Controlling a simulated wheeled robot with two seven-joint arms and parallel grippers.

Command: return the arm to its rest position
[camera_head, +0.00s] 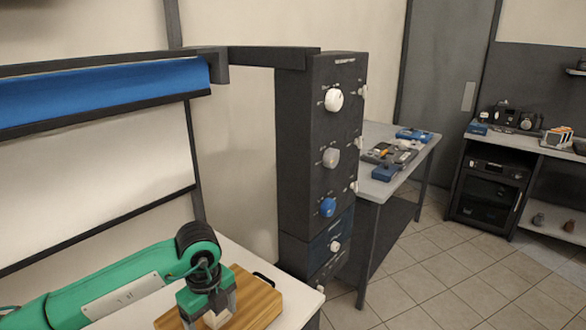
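My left arm, green with a dark joint, comes in from the lower left. Its gripper (216,316) points down over a wooden board (262,300) on the white table at the bottom of the view. The fingertips are small and run close to the lower edge, so I cannot tell whether they are open or shut, or whether they touch the board. No object shows clearly between them. My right arm and gripper are not in view.
A dark panel column (318,130) with several knobs stands just right of the board. A blue-covered shelf (100,92) runs along the left wall. Behind are a grey table (366,215) with tools and a dark cabinet (487,186). The tiled floor (450,275) at right is clear.

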